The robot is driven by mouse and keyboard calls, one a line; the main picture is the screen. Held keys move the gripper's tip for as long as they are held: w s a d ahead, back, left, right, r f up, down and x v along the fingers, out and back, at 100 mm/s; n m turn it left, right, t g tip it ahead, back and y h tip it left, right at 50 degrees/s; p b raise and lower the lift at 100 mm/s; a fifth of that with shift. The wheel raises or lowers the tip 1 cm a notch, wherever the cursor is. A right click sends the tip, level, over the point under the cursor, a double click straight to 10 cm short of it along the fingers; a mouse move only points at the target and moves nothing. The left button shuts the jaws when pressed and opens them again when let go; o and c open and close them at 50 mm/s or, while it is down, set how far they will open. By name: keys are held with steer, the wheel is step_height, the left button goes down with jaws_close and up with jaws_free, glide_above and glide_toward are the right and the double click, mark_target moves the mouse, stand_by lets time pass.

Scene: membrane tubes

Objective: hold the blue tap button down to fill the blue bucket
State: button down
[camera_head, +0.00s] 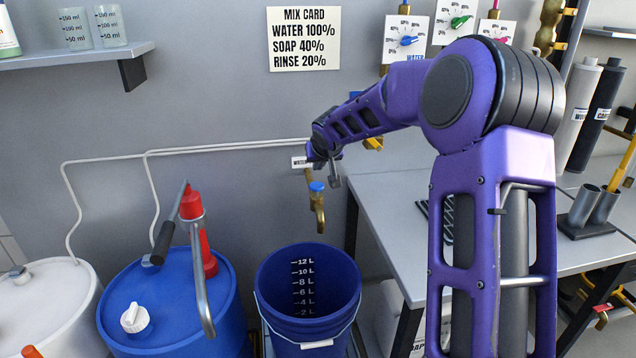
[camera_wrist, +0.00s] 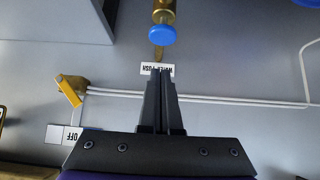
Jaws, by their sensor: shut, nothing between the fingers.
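The blue tap button (camera_head: 317,186) sits on top of a brass tap (camera_head: 319,213) on the wall. My gripper (camera_head: 335,180) is shut and empty, close beside the button in the head view. In the wrist view the shut fingers (camera_wrist: 160,72) end at the "WATER PUSH" label (camera_wrist: 145,69). The blue bucket (camera_head: 262,300) stands upright below the tap, with litre marks inside. No water stream shows. The bucket's bottom is hidden.
A blue drum (camera_head: 150,310) with a red hand pump (camera_head: 198,235) stands left of the bucket. A grey table (camera_head: 400,220) stands to the right. A yellow-handled valve (camera_wrist: 70,90) and white pipes (camera_wrist: 220,100) run along the wall near my gripper.

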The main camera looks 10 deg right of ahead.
mark_target(316, 183)
steer(key=f, duration=0.1)
steer(key=f+b, duration=0.1)
steer(key=f, duration=0.2)
steer(key=shift+w+f, duration=0.35)
